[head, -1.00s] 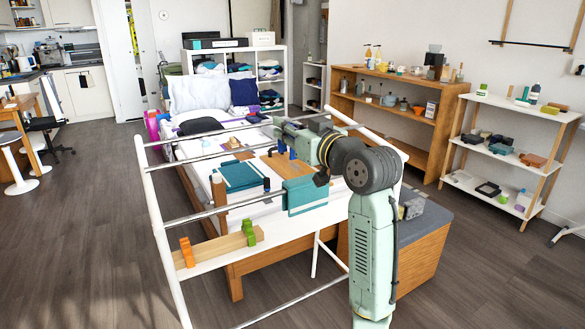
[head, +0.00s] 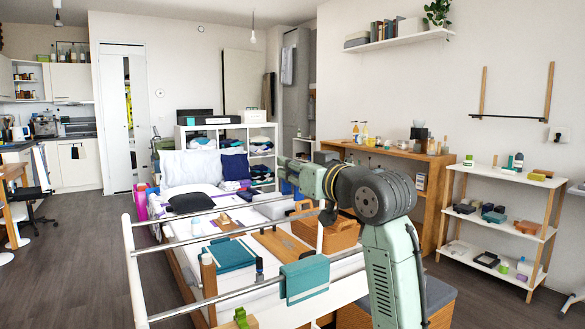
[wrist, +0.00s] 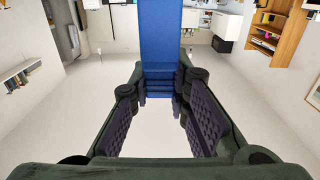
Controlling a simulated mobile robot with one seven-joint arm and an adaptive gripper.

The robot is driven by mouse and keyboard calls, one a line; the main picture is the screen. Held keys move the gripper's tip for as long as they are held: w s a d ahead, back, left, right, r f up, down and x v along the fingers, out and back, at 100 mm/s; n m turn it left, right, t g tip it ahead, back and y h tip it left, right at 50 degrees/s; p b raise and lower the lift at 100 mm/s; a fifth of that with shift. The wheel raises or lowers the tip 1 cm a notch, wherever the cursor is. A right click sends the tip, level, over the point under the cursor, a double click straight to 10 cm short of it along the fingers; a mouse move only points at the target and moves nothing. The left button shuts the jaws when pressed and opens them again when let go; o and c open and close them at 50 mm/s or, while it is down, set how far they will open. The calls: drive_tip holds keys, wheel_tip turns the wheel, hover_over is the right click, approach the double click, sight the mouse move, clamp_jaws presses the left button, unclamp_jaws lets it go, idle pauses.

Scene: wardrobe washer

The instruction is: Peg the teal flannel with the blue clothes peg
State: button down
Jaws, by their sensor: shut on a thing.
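The teal flannel (head: 304,280) hangs folded over a rail of the white drying rack, below and left of my arm's elbow. My gripper (wrist: 160,78) is shut on the blue clothes peg (wrist: 160,35), which points away from the fingertips in the wrist view. In the head view my forearm reaches away to the left, above the rack. The gripper and peg are apart from the flannel, which is not visible in the wrist view.
The white rack's rails (head: 180,311) cross the foreground. A green peg (head: 240,319) sits at the bottom edge. Shelves (head: 500,225) stand at right.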

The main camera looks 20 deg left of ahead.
drive_tip(key=b, duration=0.4)
hover_over(292, 267)
wheel_tip(292, 267, down, 6)
drive_tip(key=shift+f, duration=0.1)
idle(0.3)
wheel_tip(292, 267, down, 9)
drive_tip(key=b, duration=0.5)
drive_tip(key=shift+p, duration=0.55)
idle(1.1)
idle(0.5)
drive_tip(key=shift+f+b, duration=0.9)
drive_tip(key=shift+f, duration=0.65)
drive_tip(key=shift+f+b, duration=0.4)
drive_tip(key=shift+f, duration=0.25)
drive_tip(key=c, duration=1.4)
unclamp_jaws()
drive_tip(key=shift+c, duration=0.2)
